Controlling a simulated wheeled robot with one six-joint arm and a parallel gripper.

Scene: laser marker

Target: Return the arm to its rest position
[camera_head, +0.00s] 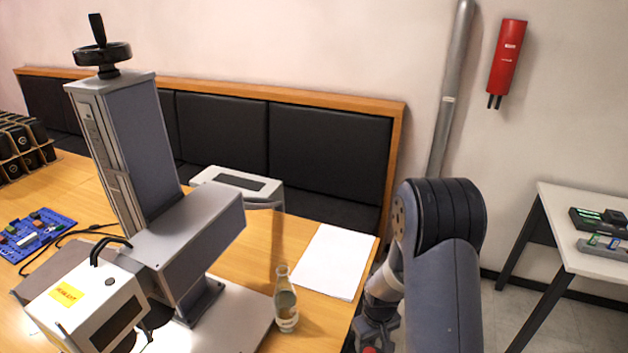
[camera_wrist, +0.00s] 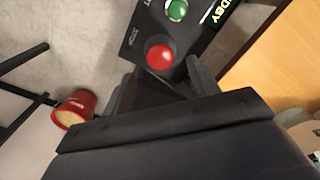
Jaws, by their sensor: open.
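My arm (camera_head: 440,240) reaches down along the right of the wooden table in the head view, bent at a dark joint. My gripper (camera_wrist: 162,84) shows in the wrist view with its two dark fingers apart and nothing held between them. I cannot tell how far the fingers are from the panel. In the head view my gripper is not clearly visible.
The laser marker (camera_head: 150,150) stands on the table (camera_head: 255,240), with a glass bottle (camera_head: 286,305) and white paper (camera_head: 325,262) near the right edge. A side table (camera_head: 590,215) stands right. A red round object (camera_wrist: 75,108) is left in the wrist view.

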